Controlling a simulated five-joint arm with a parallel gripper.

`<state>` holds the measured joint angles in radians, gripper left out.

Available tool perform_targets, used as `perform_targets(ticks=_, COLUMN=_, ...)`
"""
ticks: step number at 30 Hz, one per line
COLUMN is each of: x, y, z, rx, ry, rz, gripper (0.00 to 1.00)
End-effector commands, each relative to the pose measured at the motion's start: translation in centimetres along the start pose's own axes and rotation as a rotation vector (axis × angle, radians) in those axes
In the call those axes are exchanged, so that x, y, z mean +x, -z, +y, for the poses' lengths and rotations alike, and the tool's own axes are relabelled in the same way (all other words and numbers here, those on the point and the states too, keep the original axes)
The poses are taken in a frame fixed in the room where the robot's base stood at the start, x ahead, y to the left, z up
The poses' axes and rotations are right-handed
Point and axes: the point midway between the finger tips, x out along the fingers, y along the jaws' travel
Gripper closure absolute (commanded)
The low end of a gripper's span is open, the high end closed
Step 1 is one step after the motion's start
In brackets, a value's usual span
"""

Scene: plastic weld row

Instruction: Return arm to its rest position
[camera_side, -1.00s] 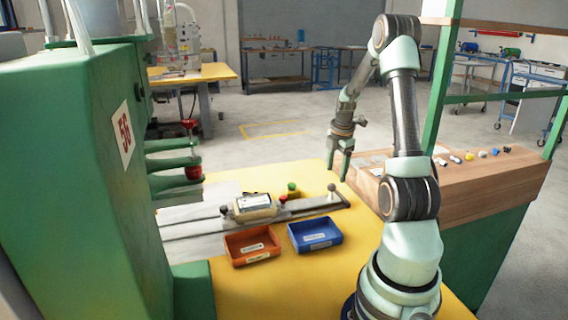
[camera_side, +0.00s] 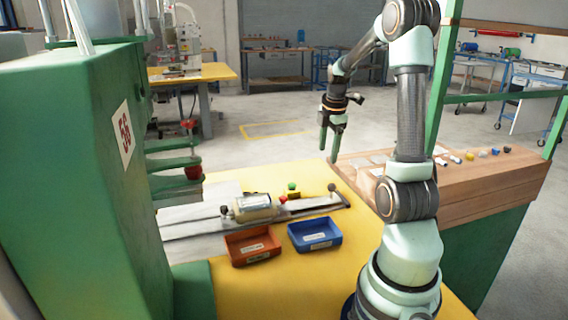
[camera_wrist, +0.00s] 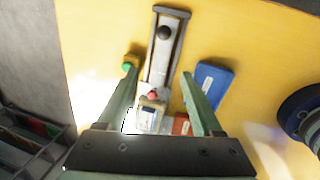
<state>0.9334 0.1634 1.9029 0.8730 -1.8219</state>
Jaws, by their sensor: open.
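My gripper (camera_side: 332,146) hangs in the air above the far right part of the yellow table (camera_side: 330,281). Its two green fingers point down, apart and with nothing between them. In the wrist view my open gripper (camera_wrist: 158,105) spreads over the fixture from above. The fixture, a grey slide rail (camera_side: 300,207) with a dark knob, lies on the table and holds a pale labelled part (camera_side: 252,206) at its left end. The part also shows in the wrist view (camera_wrist: 147,119), between the fingers in the picture but well below them.
An orange bin (camera_side: 251,246) and a blue bin (camera_side: 315,235) stand in front of the rail. A green button (camera_side: 292,186) sits behind it. The green machine (camera_side: 95,190) fills the left. A wooden bench (camera_side: 480,185) with several small parts stands at right.

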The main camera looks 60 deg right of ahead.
Motion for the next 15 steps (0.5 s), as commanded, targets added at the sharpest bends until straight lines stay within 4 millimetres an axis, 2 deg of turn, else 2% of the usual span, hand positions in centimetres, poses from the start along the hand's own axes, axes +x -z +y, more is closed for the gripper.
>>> perform_targets(ticks=1, x=-1.2, y=2.6, z=0.1, rx=0.031, ry=-0.024, rz=0.008, gripper=0.33)
perform_targets(ticks=3, x=-2.8, y=6.1, z=-0.4, rx=0.106, ry=-0.051, rz=0.026, gripper=0.33)
perform_targets(ticks=8, x=-6.1, y=13.7, z=-2.8, rx=0.297, ry=-0.102, rz=0.094, gripper=0.33)
perform_targets(ticks=12, x=-8.4, y=19.3, z=-6.3, rx=0.467, ry=-0.121, rz=0.176, gripper=0.33)
perform_targets(ticks=15, x=-9.8, y=22.5, z=-9.2, rx=0.589, ry=-0.115, rz=0.244, gripper=0.33)
